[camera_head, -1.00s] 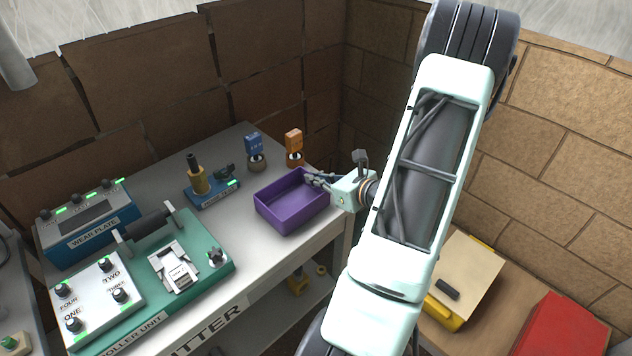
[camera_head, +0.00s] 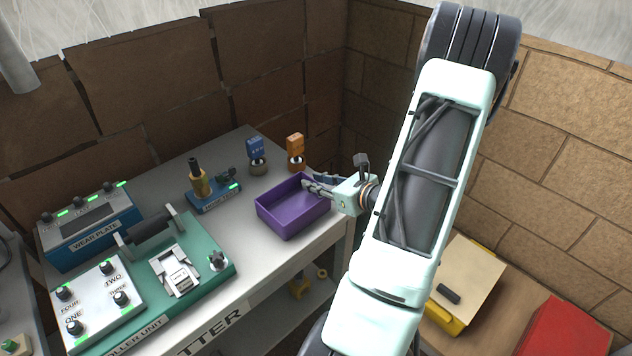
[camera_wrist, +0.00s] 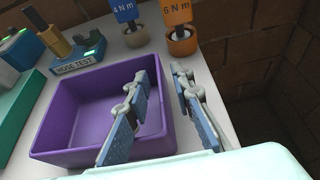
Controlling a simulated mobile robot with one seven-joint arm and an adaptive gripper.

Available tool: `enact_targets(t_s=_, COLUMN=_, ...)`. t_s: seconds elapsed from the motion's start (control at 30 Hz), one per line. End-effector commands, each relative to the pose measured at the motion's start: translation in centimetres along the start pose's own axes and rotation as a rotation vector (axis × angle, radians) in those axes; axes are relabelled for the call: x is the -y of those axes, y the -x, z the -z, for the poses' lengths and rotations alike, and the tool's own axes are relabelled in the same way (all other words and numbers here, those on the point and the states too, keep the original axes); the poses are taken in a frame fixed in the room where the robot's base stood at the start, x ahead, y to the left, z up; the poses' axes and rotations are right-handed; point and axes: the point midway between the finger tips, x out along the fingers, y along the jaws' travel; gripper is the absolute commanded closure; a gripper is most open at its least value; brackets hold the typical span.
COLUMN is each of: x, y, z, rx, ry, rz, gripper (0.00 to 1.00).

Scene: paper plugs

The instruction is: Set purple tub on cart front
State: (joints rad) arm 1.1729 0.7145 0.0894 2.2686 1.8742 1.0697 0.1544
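The purple tub (camera_head: 290,222), an open rectangular box, sits upright on the grey tabletop (camera_head: 240,258) near its right front corner. It looks empty. It also fills the left and middle of the wrist view (camera_wrist: 75,150). My gripper (camera_head: 318,184) is at the tub's right wall. In the wrist view my gripper (camera_wrist: 166,72) has one finger inside the tub and the other outside, with the right wall between them. A gap shows between the fingers, so it looks open. Whether either finger touches the wall is unclear. I cannot tell which surface is the cart.
Blue (camera_head: 256,150) and orange (camera_head: 295,148) torque tools stand behind the tub. A small blue test stand (camera_head: 214,198) is to its left, with a green roller unit (camera_head: 205,262) farther left. Brown walls close the back. A yellow bin (camera_head: 447,312) and red box (camera_head: 565,330) are at right.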

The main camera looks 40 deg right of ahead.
Motion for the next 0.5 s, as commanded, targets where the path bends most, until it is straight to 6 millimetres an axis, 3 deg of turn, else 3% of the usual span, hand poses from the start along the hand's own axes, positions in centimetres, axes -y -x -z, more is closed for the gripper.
enact_targets(t_s=0.3, x=0.2, y=6.9, z=0.0, rx=0.000, ry=0.001, rz=0.007, gripper=0.78)
enact_targets(t_s=0.5, x=0.2, y=10.4, z=0.1, rx=-0.001, ry=0.000, rz=0.005, gripper=0.78)
